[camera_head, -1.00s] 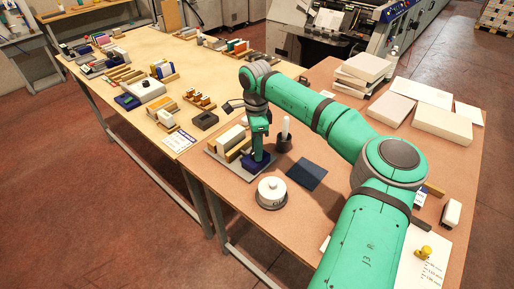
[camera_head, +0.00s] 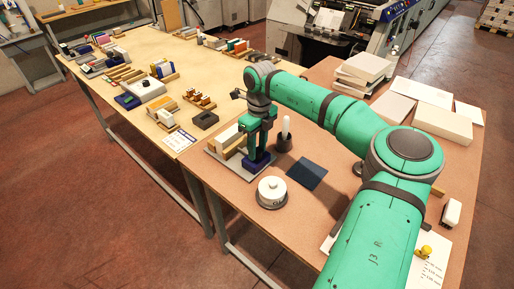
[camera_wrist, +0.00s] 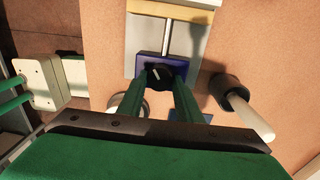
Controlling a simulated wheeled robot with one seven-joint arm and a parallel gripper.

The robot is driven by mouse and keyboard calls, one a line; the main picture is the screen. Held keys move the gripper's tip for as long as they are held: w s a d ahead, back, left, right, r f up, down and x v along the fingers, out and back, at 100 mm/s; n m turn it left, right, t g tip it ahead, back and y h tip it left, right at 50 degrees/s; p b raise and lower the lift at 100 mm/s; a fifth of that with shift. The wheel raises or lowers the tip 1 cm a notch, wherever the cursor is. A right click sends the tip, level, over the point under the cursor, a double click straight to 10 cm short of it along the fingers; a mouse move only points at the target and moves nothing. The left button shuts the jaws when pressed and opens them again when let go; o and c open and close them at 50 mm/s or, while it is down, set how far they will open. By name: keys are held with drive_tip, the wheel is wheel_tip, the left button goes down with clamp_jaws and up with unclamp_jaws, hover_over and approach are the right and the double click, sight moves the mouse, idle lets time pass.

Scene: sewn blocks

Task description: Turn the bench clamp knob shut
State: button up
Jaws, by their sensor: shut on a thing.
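The bench clamp stands near the left edge of the brown table, with a grey base plate (camera_head: 214,157), cream and wooden blocks (camera_head: 231,143) and a dark blue end block (camera_head: 256,161). In the wrist view, a metal rod (camera_wrist: 167,38) runs from the blue block (camera_wrist: 148,60) towards a wooden strip. The black knob (camera_wrist: 159,75), with a pale mark on its face, sits at the blue block's near side. My gripper (camera_head: 257,148) is over the blue block, its two green fingers on either side of the knob (camera_wrist: 167,84) and shut on it. The fingers hide the knob's sides.
A white lidded pot (camera_head: 271,191) stands close in front of the clamp. A dark cup with a white stick (camera_head: 285,142) and a dark blue sheet (camera_head: 307,172) are to its right. Stacked white blocks (camera_head: 361,71) lie at the back.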

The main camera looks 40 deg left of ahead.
sight(258, 151)
drive_tip(key=m, duration=0.2)
drive_tip(key=shift+m, duration=0.4)
drive_tip(key=shift+s+m, duration=0.15)
drive_tip(key=shift+m, duration=1.65)
drive_tip(key=o, duration=1)
drive_tip(key=shift+o, duration=0.2)
drive_tip(key=shift+r, duration=0.1)
wheel_tip(258, 151, up, 10)
drive_tip(key=shift+w+r, duration=0.2)
drive_tip(key=shift+r, duration=0.05)
